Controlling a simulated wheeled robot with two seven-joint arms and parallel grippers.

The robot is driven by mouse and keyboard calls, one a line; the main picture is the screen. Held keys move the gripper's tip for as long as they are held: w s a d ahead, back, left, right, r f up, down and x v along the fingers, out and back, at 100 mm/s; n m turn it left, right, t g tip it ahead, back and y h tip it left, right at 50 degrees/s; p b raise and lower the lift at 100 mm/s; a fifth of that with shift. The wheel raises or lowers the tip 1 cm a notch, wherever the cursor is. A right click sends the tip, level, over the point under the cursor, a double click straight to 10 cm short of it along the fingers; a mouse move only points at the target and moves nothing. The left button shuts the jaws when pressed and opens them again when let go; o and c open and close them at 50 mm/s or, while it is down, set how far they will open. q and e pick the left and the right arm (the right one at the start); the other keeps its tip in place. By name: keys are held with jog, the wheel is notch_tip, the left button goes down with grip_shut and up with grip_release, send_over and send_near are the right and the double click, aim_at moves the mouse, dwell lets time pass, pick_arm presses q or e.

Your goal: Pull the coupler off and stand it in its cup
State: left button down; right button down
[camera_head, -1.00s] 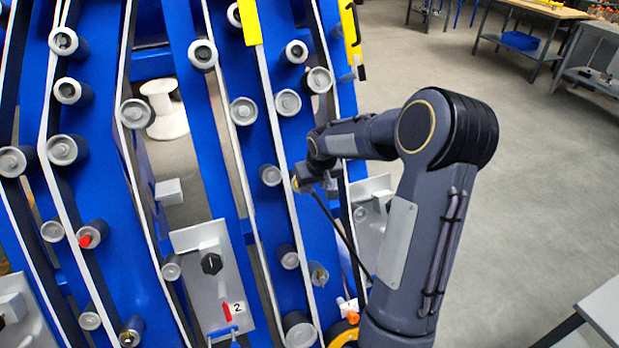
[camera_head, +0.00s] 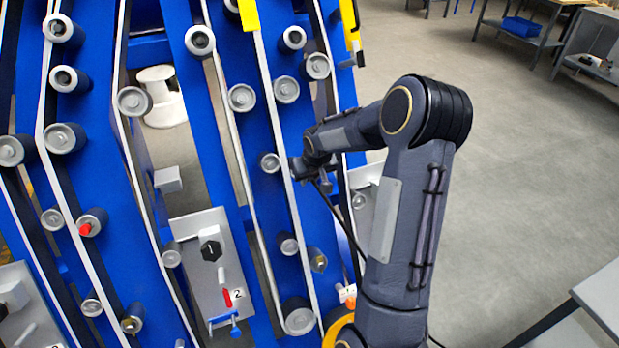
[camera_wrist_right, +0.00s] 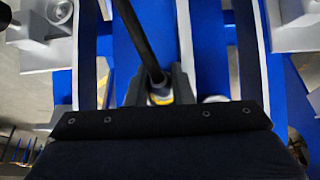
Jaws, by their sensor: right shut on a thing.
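My right gripper (camera_head: 303,172) is in front of the blue frame, beside a grey roller; it also shows in the wrist view (camera_wrist_right: 160,88). Its fingers are shut on the coupler (camera_wrist_right: 158,92), a dark fitting with a yellow and white part showing between them. A black hose (camera_wrist_right: 135,40) runs from the coupler; in the head view the hose (camera_head: 342,228) hangs down to the right behind my arm. Whether the coupler still touches a port is hidden by the gripper. I cannot make out its cup. My left gripper is not in view.
Blue slanted beams (camera_head: 205,130) carry several grey rollers and pale belts close to the gripper. A grey plate (camera_head: 205,280) marked 2 holds a black hex knob and red and blue handles. A grey table (camera_head: 600,310) stands at lower right. The floor on the right is clear.

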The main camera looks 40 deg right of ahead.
jog(key=s+r, duration=0.1)
jog(key=s+a+r, duration=0.1)
jog(key=s, duration=0.1)
dwell(0.7)
jog(key=shift+a+f, duration=0.1)
dwell(0.3)
